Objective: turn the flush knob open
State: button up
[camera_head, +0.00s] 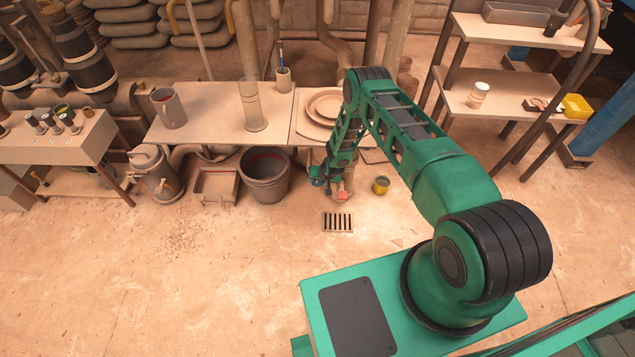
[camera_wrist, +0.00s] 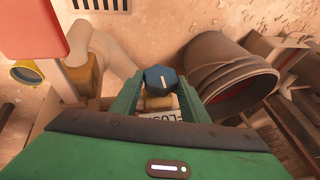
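The blue knob (camera_wrist: 160,77) has a white line mark that runs roughly up and down in the wrist view. A white label (camera_wrist: 168,113), partly hidden, sits by it; its lettering seems to read FLUSH. The green fingers of my gripper (camera_wrist: 159,84) stand on either side of the knob, open, with their tips level with its sides. A thin gap seems to show at the sides; I cannot tell whether either finger touches. In the head view my gripper (camera_head: 322,177) is low by the pipework, beneath the bench edge, and the knob cannot be made out clearly.
A large bucket (camera_wrist: 235,80) lies to the right. A yellow pail (camera_head: 381,185) and a floor grate (camera_head: 338,222) are nearby. The bench (camera_head: 205,133) stands above; the front floor is clear.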

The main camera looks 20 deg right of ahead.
jog(key=c, duration=0.5)
jog(key=shift+o, duration=0.3)
jog(key=shift+a, duration=0.1)
